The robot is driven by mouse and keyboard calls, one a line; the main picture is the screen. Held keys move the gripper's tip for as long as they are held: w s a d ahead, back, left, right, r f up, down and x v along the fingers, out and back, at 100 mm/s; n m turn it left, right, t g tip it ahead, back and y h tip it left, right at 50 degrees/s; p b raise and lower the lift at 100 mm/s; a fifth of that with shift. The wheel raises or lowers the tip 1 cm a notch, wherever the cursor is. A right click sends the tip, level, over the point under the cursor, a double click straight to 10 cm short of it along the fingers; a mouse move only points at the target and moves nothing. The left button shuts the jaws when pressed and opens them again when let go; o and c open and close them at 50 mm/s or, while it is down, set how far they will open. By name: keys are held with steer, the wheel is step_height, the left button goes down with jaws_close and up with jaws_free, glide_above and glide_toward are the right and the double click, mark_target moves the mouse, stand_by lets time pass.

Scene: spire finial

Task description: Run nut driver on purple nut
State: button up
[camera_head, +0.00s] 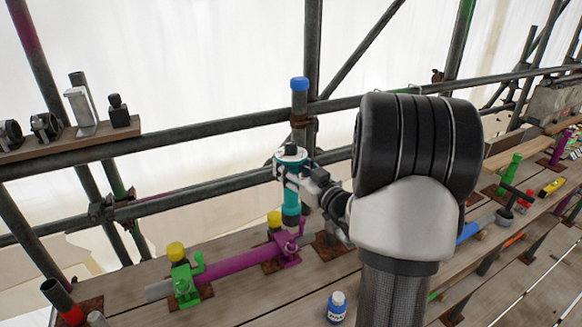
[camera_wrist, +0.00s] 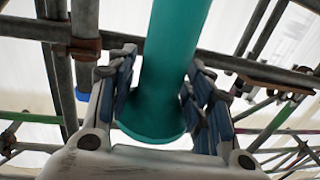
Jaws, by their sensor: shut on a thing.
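My gripper (camera_head: 300,178) is shut on the teal nut driver (camera_head: 291,202). The driver stands about upright, with a dark top and its lower end down at the purple clamp (camera_head: 283,257). In the wrist view the teal barrel (camera_wrist: 170,65) lies between the two fingers of my gripper (camera_wrist: 160,85). The purple nut cannot be told apart from the purple clamp. The driver's lower end covers that spot, and I cannot tell whether it is seated on a nut.
A purple tube (camera_head: 228,270) runs from the purple clamp to a green clamp (camera_head: 184,285); both clamps have yellow knobs. A blue-and-white bottle (camera_head: 337,307) stands on the planks. Scaffold rails (camera_head: 210,137) cross behind the driver. A shelf (camera_head: 70,140) holds several parts at left.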

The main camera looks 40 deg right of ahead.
mark_target(296, 213)
steer(key=shift+b, duration=0.3)
steer(key=shift+f+b, duration=5.2)
steer(key=shift+f, duration=0.55)
steer(key=shift+f, duration=0.1)
steer(key=shift+f+b, duration=0.2)
steer(key=shift+b, duration=0.15)
jaws_close()
steer(key=shift+s+a+f+b, duration=0.1)
steer(key=shift+f+b, duration=0.45)
steer(key=shift+f, duration=0.3)
